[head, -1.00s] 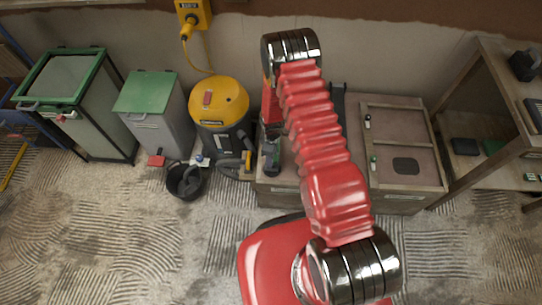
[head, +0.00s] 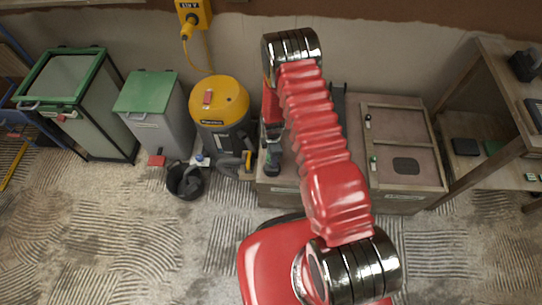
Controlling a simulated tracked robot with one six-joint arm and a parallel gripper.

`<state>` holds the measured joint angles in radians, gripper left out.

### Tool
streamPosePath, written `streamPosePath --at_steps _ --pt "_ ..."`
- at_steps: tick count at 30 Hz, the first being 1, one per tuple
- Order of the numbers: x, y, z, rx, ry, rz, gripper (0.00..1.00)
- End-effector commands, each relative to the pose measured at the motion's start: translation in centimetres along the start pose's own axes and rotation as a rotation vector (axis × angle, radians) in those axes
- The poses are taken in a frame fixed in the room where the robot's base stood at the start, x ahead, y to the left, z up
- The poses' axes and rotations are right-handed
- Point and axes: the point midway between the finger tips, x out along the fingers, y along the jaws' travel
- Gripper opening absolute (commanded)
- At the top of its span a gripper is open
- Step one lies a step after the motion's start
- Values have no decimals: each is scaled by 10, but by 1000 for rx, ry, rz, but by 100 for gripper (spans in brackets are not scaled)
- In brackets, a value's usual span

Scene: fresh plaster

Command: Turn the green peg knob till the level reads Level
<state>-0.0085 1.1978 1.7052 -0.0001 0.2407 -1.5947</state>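My red arm reaches forward over a low wooden bench, and its dark gripper (head: 273,159) points down at the bench's left part. The fingers are small and dark, so I cannot tell whether they are open or shut. A small green piece shows right at the gripper's lower end; I cannot tell whether it is the peg knob or whether the fingers touch it. Another small green and white piece (head: 374,161) sits on the framed panel's left edge. No level reading is legible, and my arm hides the middle of the bench.
The framed panel (head: 404,185) with a dark oval patch lies on the bench's right. A yellow-topped vacuum (head: 220,99), black bucket (head: 184,181) and green-lidded bins (head: 147,91) stand left. A wooden shelf unit (head: 484,87) stands right. Textured floor in front is clear.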

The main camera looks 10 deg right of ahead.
Motion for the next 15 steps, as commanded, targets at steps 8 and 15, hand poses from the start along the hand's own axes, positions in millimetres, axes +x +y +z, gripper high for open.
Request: streamPosePath --at_steps 8,15 --pt "-2 5 3 3 -1 10 43" --pt "-1 3 1 3 0 6 60"
